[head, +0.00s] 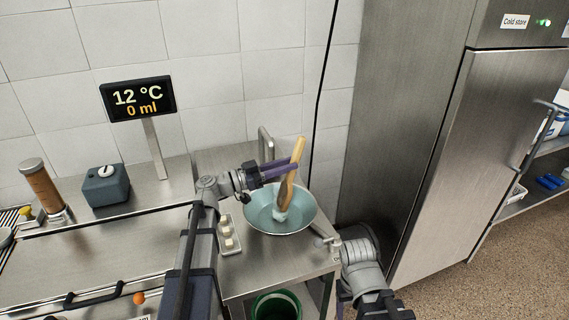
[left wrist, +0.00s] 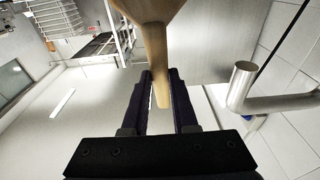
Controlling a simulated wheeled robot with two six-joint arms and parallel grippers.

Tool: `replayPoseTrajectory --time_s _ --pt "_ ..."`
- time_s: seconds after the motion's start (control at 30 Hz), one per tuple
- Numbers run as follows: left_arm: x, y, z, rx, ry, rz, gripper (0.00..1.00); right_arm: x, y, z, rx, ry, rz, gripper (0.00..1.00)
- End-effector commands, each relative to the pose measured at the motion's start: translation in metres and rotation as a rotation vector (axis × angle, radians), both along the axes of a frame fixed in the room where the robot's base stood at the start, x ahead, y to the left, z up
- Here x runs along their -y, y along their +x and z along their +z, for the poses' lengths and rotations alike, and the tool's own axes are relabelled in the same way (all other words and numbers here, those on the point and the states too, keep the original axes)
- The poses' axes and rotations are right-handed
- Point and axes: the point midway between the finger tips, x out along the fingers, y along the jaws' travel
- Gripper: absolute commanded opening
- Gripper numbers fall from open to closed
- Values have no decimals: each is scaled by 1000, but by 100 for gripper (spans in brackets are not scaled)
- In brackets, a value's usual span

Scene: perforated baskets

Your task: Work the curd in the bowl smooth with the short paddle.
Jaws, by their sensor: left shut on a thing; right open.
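The pale blue bowl (head: 301,222) stands on the steel worktop. The wooden paddle (head: 287,188) stands tilted in it, its lower end at a whitish patch of curd (head: 279,215). My left gripper (head: 281,169) is shut on the paddle above the bowl. In the left wrist view, the paddle's wood (left wrist: 154,45) passes between the fingers of the left gripper (left wrist: 161,78). The gripper partly hides the paddle, and how smooth the curd is cannot be told. My right gripper (head: 344,294) is open and empty, only partly in view at the bottom edge, below the worktop's right corner.
A small white tray (head: 231,250) with pale pieces sits close left of the bowl. A steel bent pipe (head: 265,143) rises behind it. A display (head: 138,99) reads 12 °C and 0 ml. A green bucket (head: 277,305) is below. The cold store (head: 480,150) stands right.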

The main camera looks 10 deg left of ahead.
Motion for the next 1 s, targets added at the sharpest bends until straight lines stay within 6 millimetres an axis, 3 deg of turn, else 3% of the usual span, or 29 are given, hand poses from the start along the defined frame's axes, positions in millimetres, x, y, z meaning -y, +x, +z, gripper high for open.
replayPoseTrajectory --time_s 0.37,1.0 --pt "2 -3 1 1 -2 0 0 0 0 1 0 0 0 66" --pt "-9 14 -2 1 1 0 0 0 0 -2 0 0 0 66"
